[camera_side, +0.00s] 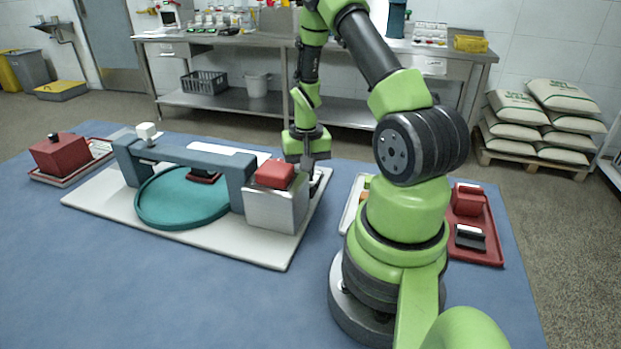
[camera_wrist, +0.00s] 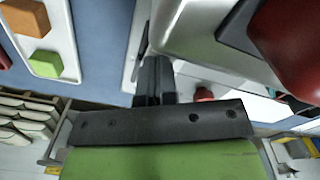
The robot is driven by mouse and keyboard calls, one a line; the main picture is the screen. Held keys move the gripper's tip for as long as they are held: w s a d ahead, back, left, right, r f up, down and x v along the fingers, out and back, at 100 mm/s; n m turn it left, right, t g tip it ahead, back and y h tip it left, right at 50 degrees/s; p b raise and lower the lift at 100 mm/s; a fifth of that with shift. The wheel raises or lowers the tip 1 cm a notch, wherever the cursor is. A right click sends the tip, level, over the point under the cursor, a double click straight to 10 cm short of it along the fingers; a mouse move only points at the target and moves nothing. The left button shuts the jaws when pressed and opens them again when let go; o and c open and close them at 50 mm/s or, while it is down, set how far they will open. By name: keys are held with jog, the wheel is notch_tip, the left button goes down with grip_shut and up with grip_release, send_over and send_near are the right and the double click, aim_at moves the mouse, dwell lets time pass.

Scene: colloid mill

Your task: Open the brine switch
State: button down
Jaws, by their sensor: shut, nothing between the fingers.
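No label marks the brine switch, so I cannot tell which part it is. A metal box (camera_side: 275,210) with a red block (camera_side: 274,174) on top stands at the right end of the white base board (camera_side: 250,247). The red block also shows at the upper right in the wrist view (camera_wrist: 295,45). A small red knob (camera_wrist: 204,94) shows just right of my fingers there. My gripper (camera_side: 307,170) points down beside the box, on its far right side in the side view. Its fingers are together and empty in the wrist view (camera_wrist: 154,65). Any contact is unclear.
A teal round pan (camera_side: 180,212) lies under a grey bridge (camera_side: 190,156) on the board. A red box (camera_side: 58,154) on a tray stands left. A red tray (camera_side: 490,243) and a white tray (camera_wrist: 62,12) with orange and green blocks lie right. The blue table front is clear.

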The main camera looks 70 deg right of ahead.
jog(key=shift+f, duration=0.75)
jog(key=shift+r, duration=3.55)
